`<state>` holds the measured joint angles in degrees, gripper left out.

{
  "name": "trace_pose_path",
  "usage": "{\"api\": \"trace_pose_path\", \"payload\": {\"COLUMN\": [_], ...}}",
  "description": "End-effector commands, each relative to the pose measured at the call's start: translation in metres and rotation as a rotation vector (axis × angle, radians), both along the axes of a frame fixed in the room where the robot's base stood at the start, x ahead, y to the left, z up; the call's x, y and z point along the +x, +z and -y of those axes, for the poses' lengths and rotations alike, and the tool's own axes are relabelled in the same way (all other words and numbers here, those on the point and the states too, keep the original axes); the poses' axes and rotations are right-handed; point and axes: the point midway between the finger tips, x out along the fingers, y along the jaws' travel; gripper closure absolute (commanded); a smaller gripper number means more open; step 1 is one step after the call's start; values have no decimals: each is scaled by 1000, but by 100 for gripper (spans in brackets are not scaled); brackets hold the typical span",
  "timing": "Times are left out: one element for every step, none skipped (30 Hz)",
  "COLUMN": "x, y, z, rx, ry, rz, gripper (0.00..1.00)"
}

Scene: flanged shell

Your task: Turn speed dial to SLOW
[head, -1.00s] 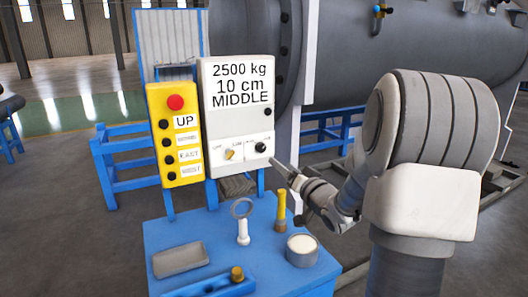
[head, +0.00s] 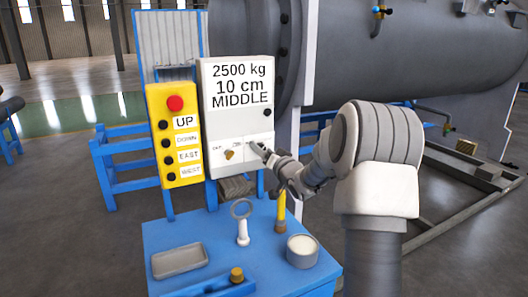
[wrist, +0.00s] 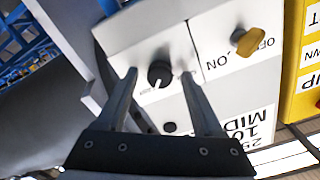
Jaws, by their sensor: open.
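The speed dial is a round black knob (wrist: 160,74) with a white pointer mark, on the lower part of the white control box (head: 235,120). In the upside-down wrist view its pointer tilts toward the lower left; its labels are mostly hidden or too small to read. My gripper (wrist: 160,76) is open, with one finger on each side of the dial and gaps visible. I cannot tell whether the fingertips touch the panel. In the head view my gripper (head: 254,148) covers the dial.
A yellow OFF/ON switch (wrist: 249,42) sits beside the dial. The yellow button box (head: 175,135) with a red button adjoins the control box. Below is a blue table (head: 190,235) with a tray, a ring-topped white piece, a yellow-handled tool and a round tin.

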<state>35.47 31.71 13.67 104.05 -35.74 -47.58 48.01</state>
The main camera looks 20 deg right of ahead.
Motion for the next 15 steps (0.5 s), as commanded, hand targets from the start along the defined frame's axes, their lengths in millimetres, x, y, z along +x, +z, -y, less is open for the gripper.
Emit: {"api": "trace_pose_path", "payload": {"x": [0,0,0,0,0,0,0,0,0,0,0,0,0,0,0], "y": [0,0,0,0,0,0,0,0,0,0,0,0,0,0,0], "z": [0,0,0,0,0,0,0,0,0,0,0,0,0,0,0], "rx": [0,0,0,0,0,0,0,0,0,0,0,0,0,0,0], "ry": [0,0,0,0,0,0,0,0,0,0,0,0,0,0,0], "rz": [0,0,0,0,0,0,0,0,0,0,0,0,0,0,0], "gripper": [31,31,31,35,40,47,53,58,65,71,76,83,89,94,100]}}
